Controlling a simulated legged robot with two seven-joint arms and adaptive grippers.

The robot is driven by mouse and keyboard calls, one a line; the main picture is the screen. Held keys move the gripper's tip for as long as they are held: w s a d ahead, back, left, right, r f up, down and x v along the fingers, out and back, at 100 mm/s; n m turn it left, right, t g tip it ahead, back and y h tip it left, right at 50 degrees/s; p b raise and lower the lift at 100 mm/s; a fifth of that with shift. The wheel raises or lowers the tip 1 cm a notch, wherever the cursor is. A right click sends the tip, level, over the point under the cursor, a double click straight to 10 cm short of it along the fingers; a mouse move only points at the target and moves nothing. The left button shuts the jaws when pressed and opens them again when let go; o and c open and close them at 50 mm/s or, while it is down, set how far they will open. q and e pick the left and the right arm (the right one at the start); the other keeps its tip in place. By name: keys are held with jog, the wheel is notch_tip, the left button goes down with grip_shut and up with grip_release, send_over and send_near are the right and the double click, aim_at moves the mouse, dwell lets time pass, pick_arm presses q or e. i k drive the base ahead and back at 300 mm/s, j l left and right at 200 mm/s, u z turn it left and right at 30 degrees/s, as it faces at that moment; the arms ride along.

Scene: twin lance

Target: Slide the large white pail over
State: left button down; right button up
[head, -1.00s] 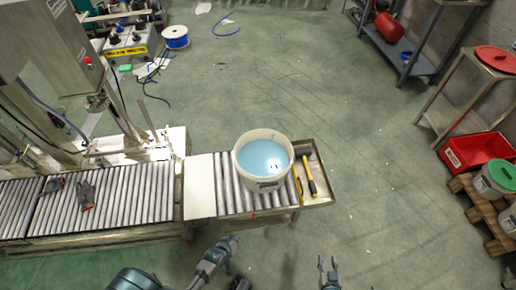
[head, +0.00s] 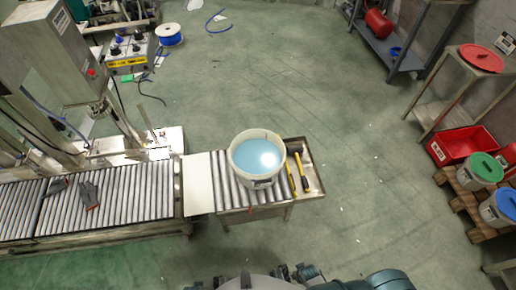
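The large white pail (head: 243,176) stands upright on the short roller section (head: 224,190) in the middle of the head view. It is open at the top and holds light blue liquid (head: 253,155). What seems to be my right gripper (head: 297,272) is low at the bottom edge, well short of the pail and not touching it. Its fingers are too small and cut off to tell open from shut. My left gripper does not show clearly; only arm or body parts are at the bottom edge.
A pale flat plate (head: 198,184) bridges to the longer roller conveyor (head: 130,193) on the left, where gloves (head: 90,195) lie. A mallet (head: 299,165) lies in a tray (head: 316,178) right of the pail. Open green floor lies beyond.

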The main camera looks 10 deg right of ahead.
aim_at(256, 154)
jog(key=i+l+u, duration=0.2)
jog(key=l+u, duration=0.25)
jog(key=l, duration=0.4)
jog(key=i+l+u, duration=0.1)
jog(key=l+u, duration=0.3)
jog(key=l, duration=0.45)
jog(key=l+u, duration=0.45)
jog(key=l, duration=0.45)
